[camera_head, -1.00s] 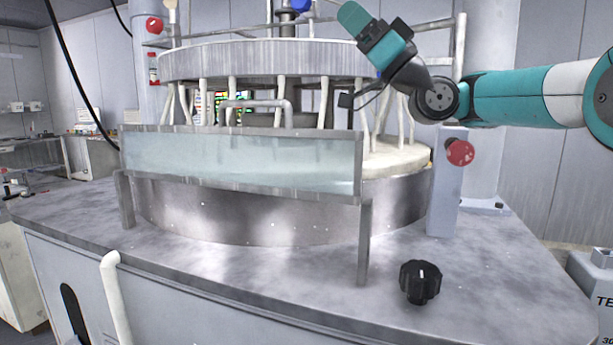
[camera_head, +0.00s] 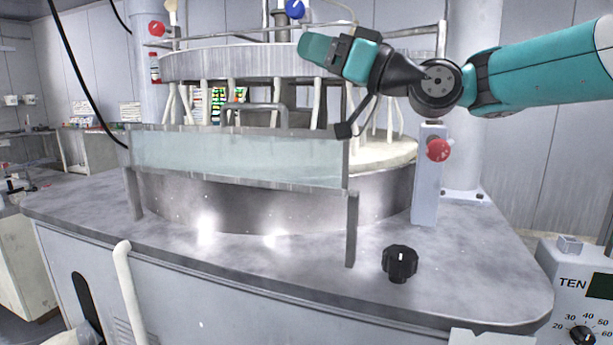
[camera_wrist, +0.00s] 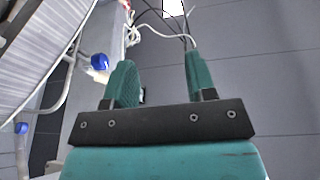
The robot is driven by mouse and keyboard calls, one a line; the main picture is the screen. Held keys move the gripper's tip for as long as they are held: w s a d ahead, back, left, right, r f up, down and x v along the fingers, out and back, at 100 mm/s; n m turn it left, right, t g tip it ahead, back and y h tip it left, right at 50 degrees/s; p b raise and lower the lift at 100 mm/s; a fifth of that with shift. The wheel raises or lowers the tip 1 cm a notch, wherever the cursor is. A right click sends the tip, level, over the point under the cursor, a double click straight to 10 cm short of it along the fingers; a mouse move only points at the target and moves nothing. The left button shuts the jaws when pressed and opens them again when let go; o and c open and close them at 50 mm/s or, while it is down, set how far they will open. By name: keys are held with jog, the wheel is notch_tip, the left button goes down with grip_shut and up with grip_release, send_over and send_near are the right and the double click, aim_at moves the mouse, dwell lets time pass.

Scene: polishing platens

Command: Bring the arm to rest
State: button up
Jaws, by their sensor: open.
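My gripper (camera_head: 316,47) is at the upper middle of the head view, in front of the upper ring of the polishing machine (camera_head: 220,62). It points to the left, and its teal arm reaches in from the right edge. In the wrist view my gripper (camera_wrist: 162,78) shows two green fingers standing apart with nothing between them. The fingers are open and touch nothing that I can see.
A clear splash panel (camera_head: 235,158) fronts the platen below my arm. A red button (camera_head: 438,150) on a grey post and a black knob (camera_head: 400,263) stand at the right. Blue valve handles (camera_wrist: 99,62) show left of the fingers. A meter box (camera_head: 580,290) is lower right.

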jog(key=s+d+f+m+g+h+p, duration=0.2)
jog(key=s+f+g+h+p, duration=0.2)
jog(key=s+f+h, duration=0.55)
jog(key=s+d+f+m+g+h+p, duration=0.1)
jog(key=s+d+f+h, duration=0.1)
jog(key=s, duration=0.5)
jog(key=s+d+f+m+g+h+p, duration=0.1)
jog(key=s+d+f+g+h, duration=0.1)
jog(key=s+d+f, duration=0.3)
jog(key=s+d+f+g+h+p, duration=0.1)
jog(key=s+d+f+g+h, duration=0.1)
jog(key=s+d+f, duration=0.2)
jog(key=s+f, duration=0.3)
jog(key=s, duration=0.1)
jog(key=shift+s+m, duration=0.3)
jog(key=shift+m, duration=0.1)
jog(key=shift+a, duration=0.1)
dwell(1.0)
